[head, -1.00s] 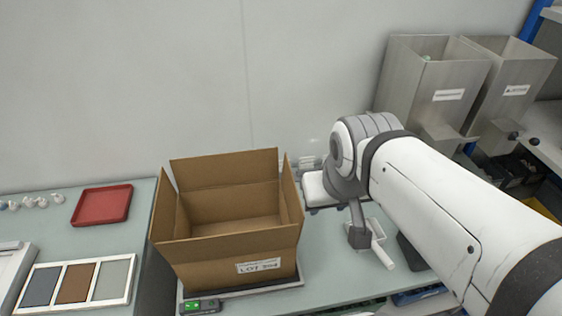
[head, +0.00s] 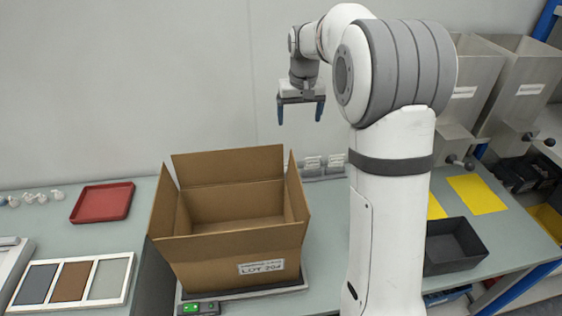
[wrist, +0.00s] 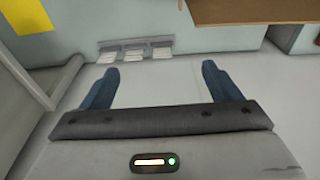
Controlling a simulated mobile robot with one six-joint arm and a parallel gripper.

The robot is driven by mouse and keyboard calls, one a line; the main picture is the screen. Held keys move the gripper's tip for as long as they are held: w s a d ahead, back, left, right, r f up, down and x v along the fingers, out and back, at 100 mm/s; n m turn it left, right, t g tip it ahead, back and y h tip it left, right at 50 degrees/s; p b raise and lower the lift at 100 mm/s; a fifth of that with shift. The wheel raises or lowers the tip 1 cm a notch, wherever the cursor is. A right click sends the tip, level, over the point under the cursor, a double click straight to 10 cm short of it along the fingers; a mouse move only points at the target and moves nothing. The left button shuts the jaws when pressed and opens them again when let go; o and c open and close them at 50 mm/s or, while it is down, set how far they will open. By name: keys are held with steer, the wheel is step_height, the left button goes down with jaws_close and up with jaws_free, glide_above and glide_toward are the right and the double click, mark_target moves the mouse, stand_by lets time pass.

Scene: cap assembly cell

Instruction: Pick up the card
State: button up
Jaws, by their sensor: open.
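Several small white cards with grey print stand in a low holder at the back of the bench, against the wall; which one is the task's card I cannot tell. In the head view one card (head: 312,163) shows just right of the carton, and the wrist view shows them in a row (wrist: 135,51). My gripper (head: 300,112) is open and empty, its blue fingers pointing down, high above the carton's back right corner. In the wrist view the gripper (wrist: 160,80) has nothing between its fingers, and the cards lie beyond them.
An open carton (head: 235,247) labelled LOT stands on a scale. A red tray (head: 103,203) and a three-colour panel (head: 130,262) lie left. A dark bin (head: 455,246), yellow sheets (head: 477,194) and steel hoppers (head: 462,80) are right. My arm hides the bench's middle.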

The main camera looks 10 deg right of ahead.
steer(key=shift+g, duration=0.9)
steer(key=w+f, duration=0.5)
steer(key=f, duration=0.6)
steer(key=w+f, duration=0.6)
steer(key=f, duration=0.5)
steer(key=w+f, duration=0.6)
steer(key=f, duration=0.5)
steer(key=shift+d+f, duration=0.1)
steer(key=shift+f, duration=0.25)
steer(key=shift+c, duration=0.4)
steer(key=c, duration=1)
steer(key=shift+o, duration=0.2)
steer(key=shift+r, duration=0.1)
